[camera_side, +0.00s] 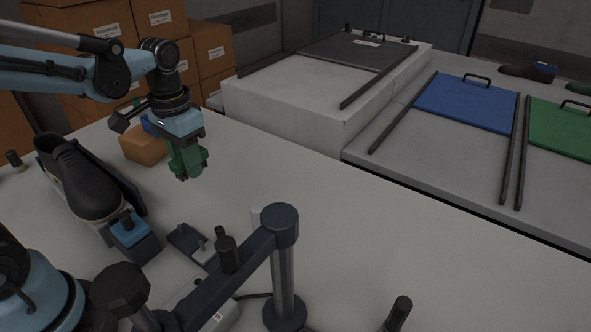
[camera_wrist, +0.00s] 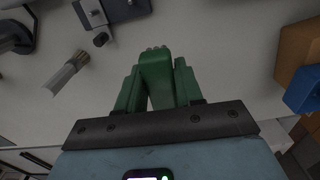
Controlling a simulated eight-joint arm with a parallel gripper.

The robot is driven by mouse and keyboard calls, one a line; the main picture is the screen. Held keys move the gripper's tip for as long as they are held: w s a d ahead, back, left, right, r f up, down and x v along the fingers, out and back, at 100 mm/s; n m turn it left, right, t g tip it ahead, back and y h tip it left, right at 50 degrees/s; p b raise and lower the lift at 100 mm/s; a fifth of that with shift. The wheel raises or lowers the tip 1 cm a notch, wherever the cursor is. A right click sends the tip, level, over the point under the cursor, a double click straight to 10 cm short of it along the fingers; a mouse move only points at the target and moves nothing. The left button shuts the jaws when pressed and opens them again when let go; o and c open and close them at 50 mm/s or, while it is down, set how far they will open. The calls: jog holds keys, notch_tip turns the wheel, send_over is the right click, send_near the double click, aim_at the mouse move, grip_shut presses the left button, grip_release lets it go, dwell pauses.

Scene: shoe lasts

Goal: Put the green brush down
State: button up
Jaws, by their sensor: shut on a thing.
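My gripper (camera_side: 188,172) hangs over the white table, pointing down, in the side view. In the wrist view, its green fingers (camera_wrist: 157,98) are shut on the green brush (camera_wrist: 157,68), which sits between them. The brush is the same green as the fingers, so its outline is hard to separate in the side view. The held brush appears to be above the table surface, apart from it; the exact gap is hard to tell.
A black shoe (camera_side: 82,180) rests in a holder at left. A dark post with an arm (camera_side: 284,255) stands in front. Blue (camera_side: 466,103) and green (camera_side: 562,128) panels lie at right. The table's middle is clear.

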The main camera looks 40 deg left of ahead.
jog(key=w+d+m, duration=0.4)
jog(key=w+d, duration=0.2)
jog(key=d, duration=0.7)
jog(key=m, duration=0.5)
send_over(338, 266)
notch_tip(338, 266, down, 7)
jog(key=shift+d+r, duration=0.1)
jog(key=shift+r, duration=0.05)
jog(key=shift+f, duration=2.15)
jog(key=shift+f, duration=0.15)
jog(key=o, duration=1)
